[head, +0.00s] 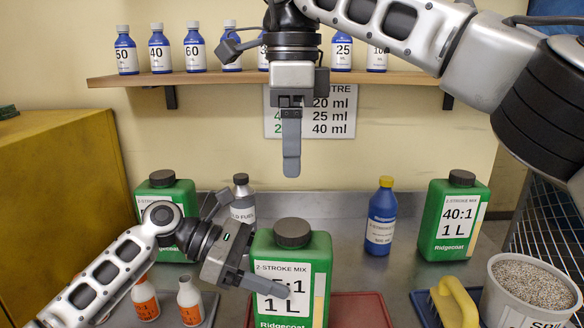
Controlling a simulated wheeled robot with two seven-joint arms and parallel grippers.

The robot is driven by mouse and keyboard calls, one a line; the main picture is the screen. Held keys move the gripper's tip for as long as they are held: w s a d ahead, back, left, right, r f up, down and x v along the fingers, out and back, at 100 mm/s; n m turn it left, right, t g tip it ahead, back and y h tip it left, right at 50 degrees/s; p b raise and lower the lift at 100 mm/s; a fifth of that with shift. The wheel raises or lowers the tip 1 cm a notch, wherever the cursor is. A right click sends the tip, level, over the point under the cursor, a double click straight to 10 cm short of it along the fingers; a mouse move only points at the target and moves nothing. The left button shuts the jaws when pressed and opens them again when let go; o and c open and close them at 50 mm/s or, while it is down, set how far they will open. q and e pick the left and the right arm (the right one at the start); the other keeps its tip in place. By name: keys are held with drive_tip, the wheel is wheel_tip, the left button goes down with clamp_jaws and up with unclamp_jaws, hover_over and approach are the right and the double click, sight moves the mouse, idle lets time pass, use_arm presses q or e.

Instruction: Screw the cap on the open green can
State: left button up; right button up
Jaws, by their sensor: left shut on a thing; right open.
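The middle green can (262,250) stands upright at the front centre, labelled 2-stroke mix and 1 L. A dark cap (292,232) sits on its top and looks level; I cannot tell how tight it is. My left gripper (265,283) is shut on this can from its left side, with one finger across the label. My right gripper (291,165) points down above the cap, open and empty, clear of it by a gap. Two other green cans, at the left (150,193) and right (437,240), also have dark tops.
A red tray (365,312) lies beneath the middle can. A blue bottle (381,225) and grey fuel bottle (241,192) stand behind. A yellow brush (453,300) and granule bucket (520,312) are at right. A shelf (220,78) holds bottles.

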use_arm(q)
drive_tip(key=o, duration=2)
drive_tip(key=shift+c, duration=0.2)
drive_tip(key=b+v, duration=0.1)
drive_tip(key=v, duration=1.5)
